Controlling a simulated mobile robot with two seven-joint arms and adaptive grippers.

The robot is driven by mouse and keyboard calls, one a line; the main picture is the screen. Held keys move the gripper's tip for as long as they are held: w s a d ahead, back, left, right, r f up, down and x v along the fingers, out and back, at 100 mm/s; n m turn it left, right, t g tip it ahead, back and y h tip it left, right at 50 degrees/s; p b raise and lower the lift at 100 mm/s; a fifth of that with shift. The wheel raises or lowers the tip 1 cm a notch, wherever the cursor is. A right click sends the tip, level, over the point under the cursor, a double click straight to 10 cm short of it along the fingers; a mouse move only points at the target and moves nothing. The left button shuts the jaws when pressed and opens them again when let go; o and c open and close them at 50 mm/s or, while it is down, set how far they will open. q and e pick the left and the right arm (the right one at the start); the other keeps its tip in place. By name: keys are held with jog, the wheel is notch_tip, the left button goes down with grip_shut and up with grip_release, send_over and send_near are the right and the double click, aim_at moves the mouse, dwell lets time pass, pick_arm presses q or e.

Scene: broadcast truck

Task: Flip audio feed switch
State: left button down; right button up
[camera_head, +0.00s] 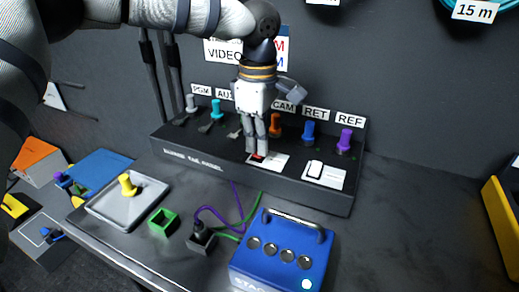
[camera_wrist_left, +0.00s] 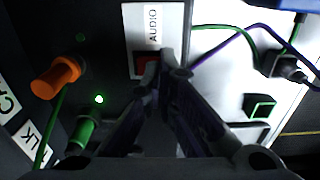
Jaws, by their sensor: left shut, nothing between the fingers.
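The audio switch is a small red rocker (camera_head: 257,157) on a white label plate on the front of the dark panel box. In the left wrist view the red switch (camera_wrist_left: 146,62) sits below the word AUDIO on its plate (camera_wrist_left: 152,28). My left gripper (camera_head: 261,150) points down at this switch from above, fingers shut and empty. In the left wrist view its fingertips (camera_wrist_left: 166,66) are right beside the switch and cover part of it. I cannot tell whether they touch it. My right gripper is in neither view.
A second, white switch (camera_head: 315,169) is to the right. Orange (camera_head: 275,125), blue (camera_head: 308,131) and purple (camera_head: 344,140) connectors stand behind. A blue box (camera_head: 285,252), a grey tray (camera_head: 97,209) and cables lie in front. The counter at right is clear.

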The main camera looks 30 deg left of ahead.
pick_arm(q)
jog(key=shift+f, duration=0.45)
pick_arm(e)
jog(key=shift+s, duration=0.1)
pick_arm(q)
notch_tip(320, 180, up, 5)
jog(key=shift+p, duration=0.6)
jog(key=shift+r, duration=1.05)
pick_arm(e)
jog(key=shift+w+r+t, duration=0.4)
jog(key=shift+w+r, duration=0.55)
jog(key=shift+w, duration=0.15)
